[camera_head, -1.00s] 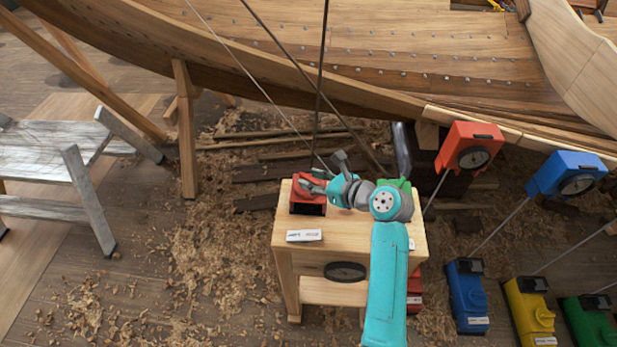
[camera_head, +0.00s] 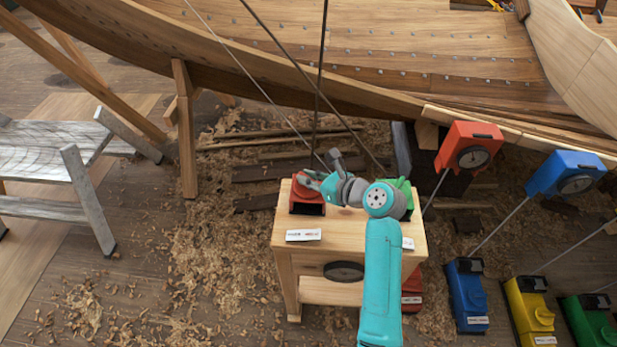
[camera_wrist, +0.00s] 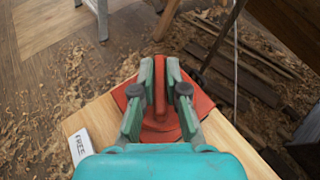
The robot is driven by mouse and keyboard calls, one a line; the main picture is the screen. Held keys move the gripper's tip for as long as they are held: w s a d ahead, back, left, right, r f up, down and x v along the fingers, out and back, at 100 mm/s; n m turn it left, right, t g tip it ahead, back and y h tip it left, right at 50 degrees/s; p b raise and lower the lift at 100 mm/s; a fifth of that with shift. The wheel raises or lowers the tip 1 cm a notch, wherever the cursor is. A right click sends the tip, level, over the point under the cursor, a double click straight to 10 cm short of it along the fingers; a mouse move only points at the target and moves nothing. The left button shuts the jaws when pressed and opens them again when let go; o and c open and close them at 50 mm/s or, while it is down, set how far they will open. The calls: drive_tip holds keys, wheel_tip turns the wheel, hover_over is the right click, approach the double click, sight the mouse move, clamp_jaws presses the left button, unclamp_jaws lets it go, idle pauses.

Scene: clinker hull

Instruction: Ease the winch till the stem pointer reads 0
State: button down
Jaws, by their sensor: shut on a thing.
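A red winch (camera_head: 308,206) sits on the left of a wooden stand (camera_head: 350,237), below the hull. It also shows in the wrist view (camera_wrist: 202,101), with a red bar handle standing over a round hub. My gripper (camera_wrist: 160,66) is shut on the handle, one finger on each side; it also shows in the head view (camera_head: 308,182). Red (camera_head: 468,149) and blue (camera_head: 568,175) boxes with round dials hang by the hull at right. The dial readings are too small to tell. I cannot tell which dial holds the stem pointer.
A green unit (camera_head: 403,189) sits behind my arm on the stand. A white label (camera_head: 303,235) lies at the stand's front left. Blue (camera_head: 467,294), yellow (camera_head: 528,313) and green (camera_head: 588,323) floor units with lines stand at right. A grey trestle (camera_head: 85,190) stands left. Ropes rise behind the winch.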

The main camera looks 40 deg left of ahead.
drive_tip(key=shift+n+g, duration=0.3)
drive_tip(key=shift+g, duration=0.1)
drive_tip(key=n+g, duration=0.4)
drive_tip(key=g, duration=0.1)
drive_tip(key=shift+w+r+n+g+h, duration=0.1)
drive_tip(key=shift+n+g+h, duration=0.2)
drive_tip(key=shift+n+h, duration=0.1)
drive_tip(key=shift+n+g+h, duration=1.3)
drive_tip(key=shift+n+g, duration=0.6)
drive_tip(key=shift+n, duration=0.1)
drive_tip(key=c, duration=1.2)
unclamp_jaws()
drive_tip(key=v, duration=1.1)
drive_tip(key=shift+w+d, duration=0.2)
drive_tip(key=shift+w, duration=0.2)
